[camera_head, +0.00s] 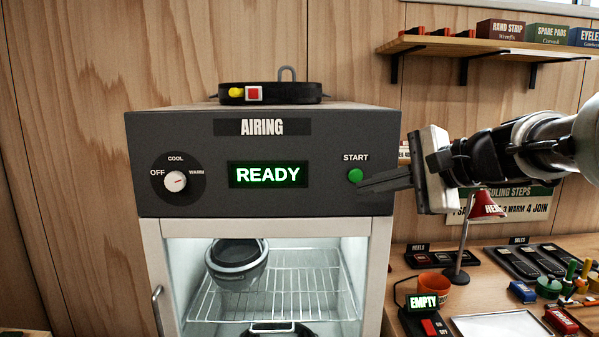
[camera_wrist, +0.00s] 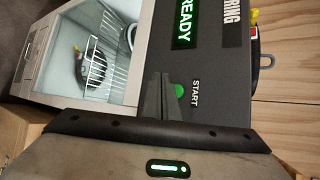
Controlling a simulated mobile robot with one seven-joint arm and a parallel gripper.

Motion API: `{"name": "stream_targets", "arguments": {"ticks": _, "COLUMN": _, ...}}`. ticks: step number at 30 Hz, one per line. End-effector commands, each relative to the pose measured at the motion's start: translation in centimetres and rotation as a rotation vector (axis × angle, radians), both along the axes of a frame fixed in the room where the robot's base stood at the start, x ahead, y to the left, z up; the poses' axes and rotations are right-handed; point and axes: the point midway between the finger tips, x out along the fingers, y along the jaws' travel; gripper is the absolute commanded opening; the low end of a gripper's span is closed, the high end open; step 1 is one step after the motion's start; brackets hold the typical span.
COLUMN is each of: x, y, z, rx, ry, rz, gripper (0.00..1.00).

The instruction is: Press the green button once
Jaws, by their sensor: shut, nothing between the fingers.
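The green button (camera_head: 355,176) sits under the word START on the dark front panel of the airing cabinet (camera_head: 230,150). It also shows in the wrist view (camera_wrist: 180,91), just beside the fingertips. My gripper (camera_head: 362,187) is shut and empty, its fingers pointing left at the panel. In the head view the fingertips lie just below and right of the button. I cannot tell whether they touch the panel or the button. The display (camera_head: 268,175) reads READY in green. The dial (camera_head: 175,182) at the left has its marks OFF, COOL and WARM.
The lit cabinet holds a wire rack (camera_head: 300,285) with a dark, round item on it. A dark strap (camera_head: 270,93) lies on top. At the right, a bench carries a red lamp (camera_head: 487,205), an orange cup (camera_head: 434,292) and several small parts. A shelf (camera_head: 490,46) hangs above.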

Motion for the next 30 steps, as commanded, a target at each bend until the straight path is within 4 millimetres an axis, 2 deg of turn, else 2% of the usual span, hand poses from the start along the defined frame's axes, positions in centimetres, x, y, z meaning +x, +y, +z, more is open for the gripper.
{"name": "stream_targets", "arguments": {"ticks": 6, "x": 2.8, "y": 0.0, "z": 0.1, "rx": 0.000, "ry": 0.001, "rz": 0.001, "gripper": 0.00}}
{"name": "stream_targets", "arguments": {"ticks": 12, "x": 4.1, "y": 0.0, "z": 0.0, "rx": -0.001, "ry": 0.001, "rz": 0.000, "gripper": 0.00}}
{"name": "stream_targets", "arguments": {"ticks": 30, "x": 4.3, "y": 0.0, "z": 0.0, "rx": -0.001, "ry": -0.001, "rz": 0.000, "gripper": 0.00}}
